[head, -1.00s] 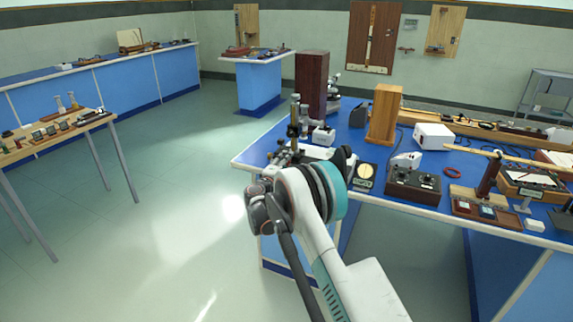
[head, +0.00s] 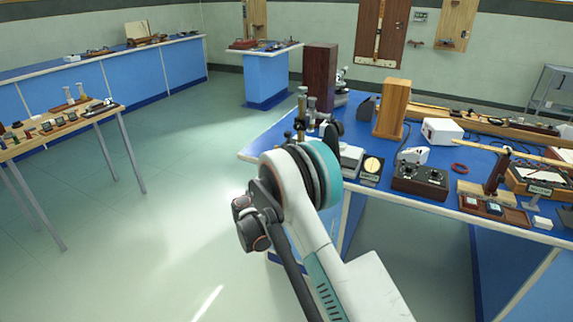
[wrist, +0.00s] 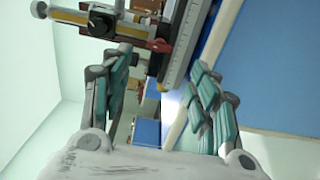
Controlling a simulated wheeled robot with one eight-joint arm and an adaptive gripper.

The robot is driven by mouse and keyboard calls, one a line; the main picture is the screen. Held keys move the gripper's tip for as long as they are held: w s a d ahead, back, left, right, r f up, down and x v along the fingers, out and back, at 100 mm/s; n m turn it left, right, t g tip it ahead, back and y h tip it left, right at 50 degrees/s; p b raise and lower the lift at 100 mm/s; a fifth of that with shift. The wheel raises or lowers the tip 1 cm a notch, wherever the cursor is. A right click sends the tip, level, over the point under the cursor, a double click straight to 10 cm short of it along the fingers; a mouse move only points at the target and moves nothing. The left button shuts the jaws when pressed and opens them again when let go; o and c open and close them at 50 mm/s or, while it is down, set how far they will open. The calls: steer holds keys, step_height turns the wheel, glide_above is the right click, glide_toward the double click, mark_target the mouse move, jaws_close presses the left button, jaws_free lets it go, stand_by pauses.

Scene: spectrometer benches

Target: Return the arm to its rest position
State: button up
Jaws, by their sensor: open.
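My arm shows in the head view as a white link with a teal ring, in front of the near left corner of the blue bench (head: 256,150). My gripper (wrist: 163,88) shows in the wrist view with its two teal-padded fingers spread apart and nothing held between them. In the head view the gripper itself cannot be made out. Beyond the fingertips in the wrist view is a metal instrument (wrist: 180,45) with a graduated scale and a brass-coloured tube. Whether a finger touches it cannot be told.
The blue bench carries a dark wooden block (head: 320,75), a lighter wooden box (head: 392,108), a white box (head: 441,130), a black control box (head: 420,182) and a dial meter (head: 372,168). A small table (head: 60,142) stands left. The floor (head: 165,200) between is clear.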

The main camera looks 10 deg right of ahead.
steer(key=shift+s+a, duration=0.4)
steer(key=shift+s, duration=0.15)
steer(key=s+d+r+m+g+y, duration=0.1)
steer(key=s+d+r+m+g, duration=0.15)
steer(key=r, duration=0.25)
steer(key=s+d+r+m+g, duration=0.1)
steer(key=s+d+r, duration=0.25)
steer(key=r, duration=0.25)
steer(key=s+d+r+m+g+y, duration=0.1)
steer(key=s+d+r+y, duration=0.15)
steer(key=s, duration=0.45)
steer(key=s+d+r+m+g+y, duration=0.1)
steer(key=s+d+r, duration=0.1)
steer(key=s+r, duration=0.3)
steer(key=s+a+f+m+y, duration=0.1)
steer(key=s+y, duration=0.1)
steer(key=s, duration=0.9)
steer(key=s+a+f+m+g+y, duration=0.1)
steer(key=s+m+y, duration=0.1)
steer(key=s, duration=0.9)
steer(key=s+a+f+m+g+y, duration=0.1)
steer(key=s+f+m+y, duration=0.1)
steer(key=s, duration=0.8)
steer(key=shift+s+a, duration=0.15)
steer(key=shift+s, duration=0.25)
